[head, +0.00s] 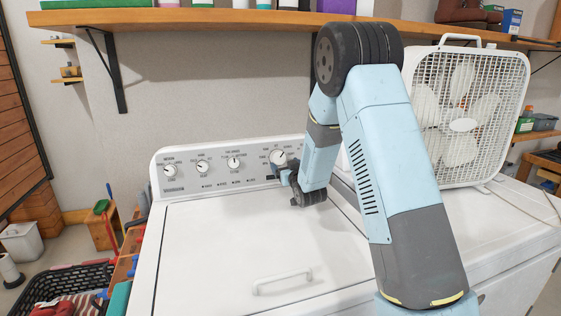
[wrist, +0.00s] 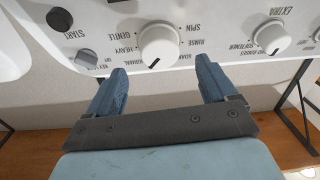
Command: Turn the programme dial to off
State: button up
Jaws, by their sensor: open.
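The programme dial (head: 278,156) is the big white knob at the right end of the washer's control panel. In the wrist view the dial (wrist: 160,42) shows upside down, with SPIN, RINSE, GENTLE and HEAVY printed around it. A short dark mark on its face points down-left there. My gripper (wrist: 160,74) is open and empty. Its two blue fingers stand on either side of the dial's lower edge in that view; I cannot tell whether they touch it. In the head view my gripper (head: 284,177) is just below the dial, partly covering the panel.
Several smaller dials, such as the white one (head: 233,162), sit left on the panel. A small grey knob (wrist: 86,58) and dark START button (wrist: 59,19) are close to the programme dial. A box fan (head: 463,115) stands at right. A shelf (head: 200,17) runs above.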

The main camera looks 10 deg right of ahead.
aim_at(280, 159)
jog(key=shift+x, duration=2.95)
jog(key=shift+c, duration=0.3)
jog(key=c, duration=1)
jog(key=n+y, duration=0.1)
jog(key=n, duration=0.1)
jog(key=n+g, duration=0.1)
jog(key=n, duration=0.2)
jog(key=shift+y, duration=0.4)
jog(key=shift+n+g+y, duration=0.4)
jog(key=shift+n+y, duration=0.1)
jog(key=shift+n, duration=1.6)
